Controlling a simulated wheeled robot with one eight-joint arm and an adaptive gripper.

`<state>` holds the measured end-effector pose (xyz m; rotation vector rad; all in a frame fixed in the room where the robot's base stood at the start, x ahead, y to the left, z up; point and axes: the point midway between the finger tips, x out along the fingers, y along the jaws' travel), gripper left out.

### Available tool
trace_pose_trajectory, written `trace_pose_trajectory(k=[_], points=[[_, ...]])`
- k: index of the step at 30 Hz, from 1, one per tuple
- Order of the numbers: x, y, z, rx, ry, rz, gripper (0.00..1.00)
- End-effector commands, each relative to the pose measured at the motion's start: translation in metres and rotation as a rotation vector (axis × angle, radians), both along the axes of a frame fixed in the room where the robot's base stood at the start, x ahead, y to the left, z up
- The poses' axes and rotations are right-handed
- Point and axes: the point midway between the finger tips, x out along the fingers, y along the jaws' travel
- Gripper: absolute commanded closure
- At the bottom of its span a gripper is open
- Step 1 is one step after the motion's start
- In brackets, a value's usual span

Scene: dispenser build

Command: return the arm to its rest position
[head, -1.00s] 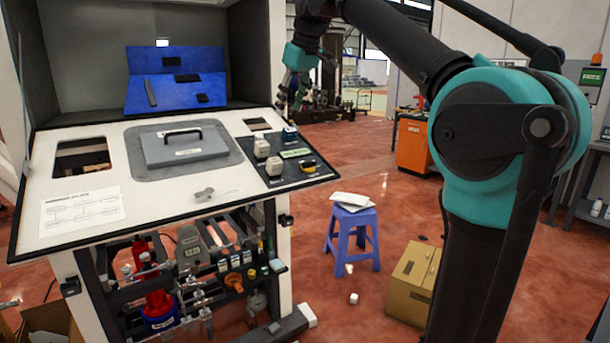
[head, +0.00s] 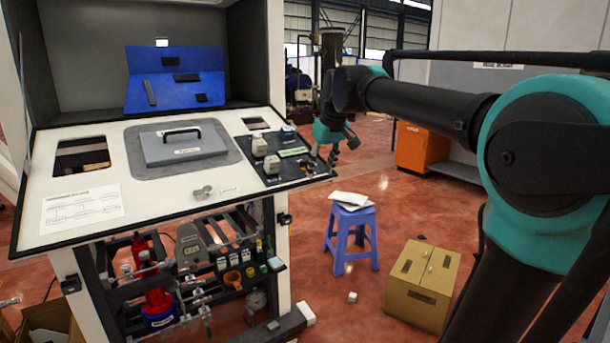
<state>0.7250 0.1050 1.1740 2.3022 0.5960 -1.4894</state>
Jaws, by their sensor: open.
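My arm reaches in from the right of the head view, with its forearm running left toward the workstation. My gripper (head: 334,153) hangs from the wrist just past the right edge of the sloped panel (head: 155,217). Its fingers point down, are spread open and hold nothing that I can see. It looks close to the panel's right edge, but I cannot tell the exact gap.
The panel carries a grey lid with a handle (head: 184,142) and a dark control plate with knobs (head: 284,165). A blue stool (head: 350,234) with papers and a cardboard box (head: 423,287) stand on the floor. An orange cabinet (head: 421,148) stands behind. Red floor is open between them.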

Motion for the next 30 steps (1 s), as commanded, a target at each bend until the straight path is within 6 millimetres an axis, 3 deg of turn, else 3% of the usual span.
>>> trace_pose_trajectory(k=[1,8,12,18,24,30], points=[[-0.007,-0.014,-0.028,0.002,0.005,-0.040,0.54],[-0.058,-0.070,-0.148,0.016,0.024,-0.217,0.54],[-0.107,-0.101,-0.219,0.024,0.035,-0.327,0.54],[-0.185,-0.132,-0.302,0.037,0.046,-0.464,0.54],[-0.230,-0.145,-0.339,0.042,0.052,-0.534,0.54],[-0.236,-0.146,-0.345,0.043,0.052,-0.544,0.54]])
